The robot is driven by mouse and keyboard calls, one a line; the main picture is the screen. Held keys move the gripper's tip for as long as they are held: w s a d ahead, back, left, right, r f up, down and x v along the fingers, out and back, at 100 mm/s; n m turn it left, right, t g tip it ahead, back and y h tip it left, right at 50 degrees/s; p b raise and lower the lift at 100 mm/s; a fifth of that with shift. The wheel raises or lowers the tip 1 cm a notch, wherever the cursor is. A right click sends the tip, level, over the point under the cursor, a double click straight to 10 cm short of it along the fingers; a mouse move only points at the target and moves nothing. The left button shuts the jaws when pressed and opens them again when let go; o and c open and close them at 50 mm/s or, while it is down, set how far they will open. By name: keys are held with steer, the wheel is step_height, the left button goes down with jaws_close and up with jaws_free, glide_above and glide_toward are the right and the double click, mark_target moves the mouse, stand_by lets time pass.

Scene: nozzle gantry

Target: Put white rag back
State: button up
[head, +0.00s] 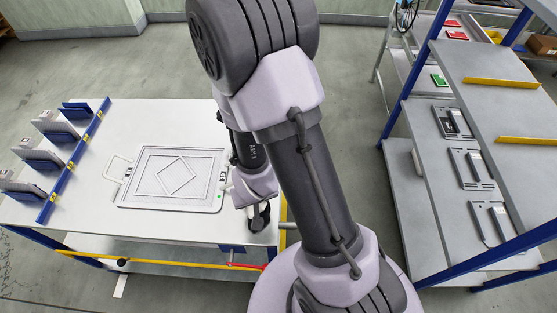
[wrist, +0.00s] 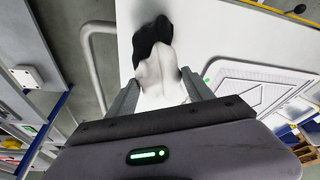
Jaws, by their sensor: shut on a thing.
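My gripper (wrist: 160,92) is shut on the white rag (wrist: 158,74), which bunches up between the two fingers in the wrist view. A black, soft-looking shape (wrist: 152,38) touches the far end of the rag; I cannot tell whether it is a separate cloth. Both are over the white table top near its edge. In the head view my gripper (head: 259,212) is low at the table's right end, partly hidden by my arm, with a dark shape (head: 262,218) beside it. The white rag is hard to make out there.
A white tray-like frame (head: 132,200) with a diamond pattern lies on the table (head: 85,215), left of my gripper. A blue rack (head: 75,160) with several grey holders lines the table's left side. A blue-posted shelf (head: 410,205) with grey parts stands right, across a floor gap.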

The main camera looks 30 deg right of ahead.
steer(key=w+b, duration=0.1)
steer(key=w+d+f+b, duration=0.1)
steer(key=b, duration=0.1)
steer(key=shift+d+b, duration=0.1)
steer(key=shift+b, duration=0.2)
steer(key=w+d, duration=0.2)
steer(key=w, duration=0.1)
steer(key=w+d+p, duration=0.1)
steer(key=w+d, duration=0.2)
steer(key=w+d+p, duration=0.1)
steer(key=w+d, duration=0.1)
steer(key=w, duration=0.2)
steer(key=shift+d+f, duration=0.15)
steer(key=shift+f, duration=0.1)
step_height(320, 180, down, 4)
steer(key=b, duration=0.3)
steer(key=shift+f, duration=0.1)
steer(key=shift+r, duration=0.3)
steer(key=shift+c, duration=0.6)
steer(key=shift+f, duration=0.25)
steer(key=o, duration=1.4)
steer(key=shift+r, duration=0.1)
steer(key=shift+o, duration=0.2)
